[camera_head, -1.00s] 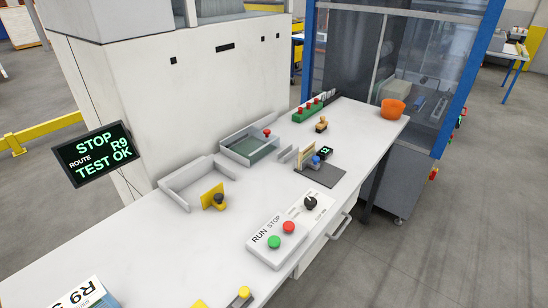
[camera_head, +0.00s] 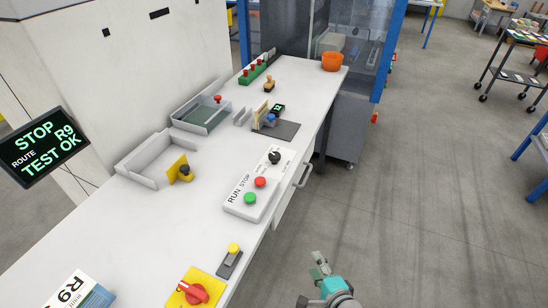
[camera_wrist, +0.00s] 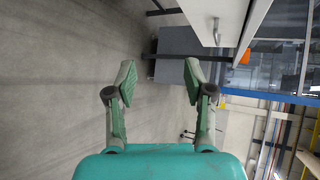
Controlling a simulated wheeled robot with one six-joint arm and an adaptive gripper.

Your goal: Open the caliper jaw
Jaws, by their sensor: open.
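What looks like the caliper (camera_head: 278,107), a small black display with green marks, is at a dark mat (camera_head: 286,128) on the white bench. A blue knob (camera_head: 271,118) and a beige upright piece (camera_head: 262,110) sit beside it. The parts are too small to tell how its jaw stands. My gripper (camera_head: 319,262) is low in the head view, over the floor to the right of the bench and well apart from the caliper. In the wrist view my gripper (camera_wrist: 159,82) has its two green fingers spread, with nothing between them. The caliper does not show there.
A drawer handle (camera_head: 303,175) sticks out on the front.

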